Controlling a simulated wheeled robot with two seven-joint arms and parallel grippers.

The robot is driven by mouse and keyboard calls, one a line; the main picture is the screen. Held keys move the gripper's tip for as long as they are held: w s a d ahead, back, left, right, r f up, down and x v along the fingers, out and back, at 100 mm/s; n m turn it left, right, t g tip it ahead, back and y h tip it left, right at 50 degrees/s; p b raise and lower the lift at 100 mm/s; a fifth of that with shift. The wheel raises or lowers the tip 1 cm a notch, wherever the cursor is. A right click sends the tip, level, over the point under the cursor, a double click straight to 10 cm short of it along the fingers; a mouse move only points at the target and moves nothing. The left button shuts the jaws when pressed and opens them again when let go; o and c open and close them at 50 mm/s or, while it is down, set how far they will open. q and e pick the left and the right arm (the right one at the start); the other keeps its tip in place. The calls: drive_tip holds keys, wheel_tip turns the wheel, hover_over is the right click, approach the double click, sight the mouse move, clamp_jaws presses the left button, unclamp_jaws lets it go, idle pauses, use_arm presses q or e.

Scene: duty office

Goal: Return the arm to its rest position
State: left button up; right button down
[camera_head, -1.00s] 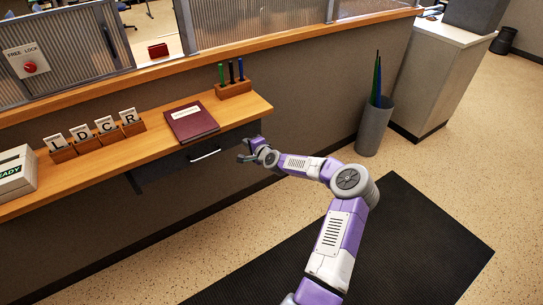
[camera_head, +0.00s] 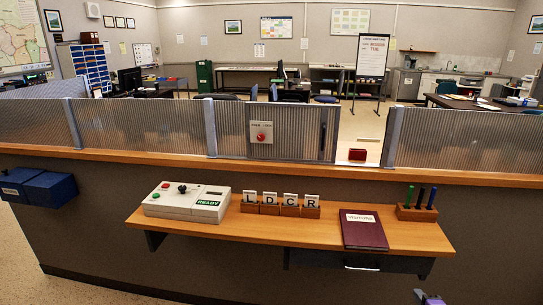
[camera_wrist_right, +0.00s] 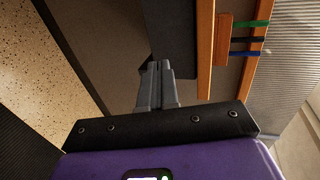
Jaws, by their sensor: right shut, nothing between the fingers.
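My right gripper (camera_head: 428,298) shows only as a small grey and purple piece at the bottom edge of the head view, below the right end of the wooden shelf (camera_head: 270,235). In the right wrist view its two grey fingers (camera_wrist_right: 157,68) are together, shut with nothing between them. In that view the dark drawer (camera_wrist_right: 172,40) under the shelf lies beyond the fingertips. I cannot tell the exact gap. The rest of my right arm is out of the head view. My left gripper is in neither view.
The shelf holds a control box (camera_head: 187,202), letter blocks (camera_head: 281,208), a maroon book (camera_head: 363,232) and a pen holder (camera_head: 417,213). A drawer handle (camera_head: 362,267) sticks out below. Blue boxes (camera_head: 38,187) hang at the left. Above runs a counter (camera_head: 110,157) with ribbed panels.

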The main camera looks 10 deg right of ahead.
drive_tip(key=w+a+f+n+g+y, duration=0.1)
drive_tip(key=a+f+n+y, duration=0.3)
drive_tip(key=a, duration=0.7)
drive_tip(key=w+a+f+n+g+y+p, duration=0.15)
drive_tip(key=a+f, duration=0.35)
drive_tip(key=a, duration=0.5)
drive_tip(key=a+f+n+g+y+b, duration=0.1)
drive_tip(key=a+f+n+g+y, duration=0.3)
drive_tip(key=a, duration=0.7)
drive_tip(key=s+a+f+n+g+p, duration=0.15)
drive_tip(key=s+a+f+n, duration=0.3)
drive_tip(key=s+a, duration=0.55)
drive_tip(key=s+a+f+n+g, duration=0.1)
drive_tip(key=s+a+n+g, duration=0.1)
drive_tip(key=s, duration=0.3)
drive_tip(key=s+a+f+n+g, duration=0.2)
drive_tip(key=s+a+n+g, duration=0.1)
drive_tip(key=s, duration=0.3)
drive_tip(key=shift+a+f+h, duration=0.15)
drive_tip(key=shift+f+h, duration=0.15)
drive_tip(key=shift+h, duration=0.15)
drive_tip(key=shift+s, duration=0.1)
